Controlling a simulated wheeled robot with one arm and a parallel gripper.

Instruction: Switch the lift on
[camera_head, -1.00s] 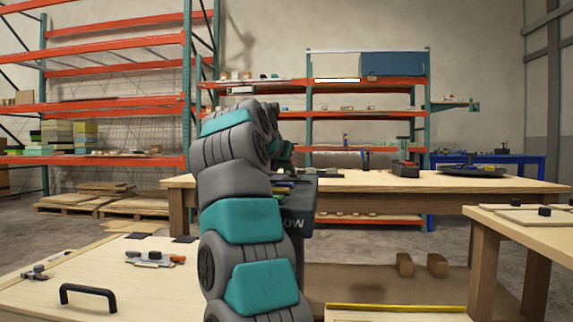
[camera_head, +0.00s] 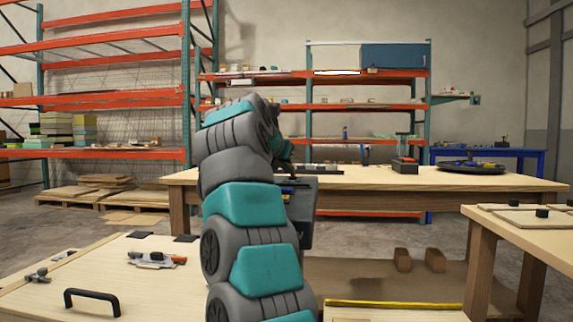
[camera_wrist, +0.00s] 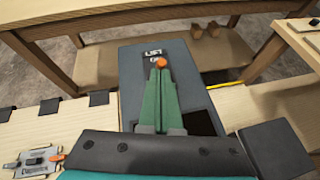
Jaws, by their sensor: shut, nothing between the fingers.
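A dark grey console panel (camera_wrist: 190,70) fills the middle of the wrist view, with a white "LIFT" label (camera_wrist: 153,52) near its far end. My gripper (camera_wrist: 160,68) is shut and empty, its green fingers together over the panel and pointing at the label. A small orange round piece (camera_wrist: 161,62) shows right at the fingertips, just below the label. I cannot tell whether it is touched, or how the lift switch is set. In the head view the console (camera_head: 304,210) shows partly behind my arm, which hides the fingertips.
A wooden bench (camera_head: 400,180) stands behind the console. A front-left table carries a black handle (camera_head: 92,296) and an orange-and-grey tool (camera_head: 157,259).

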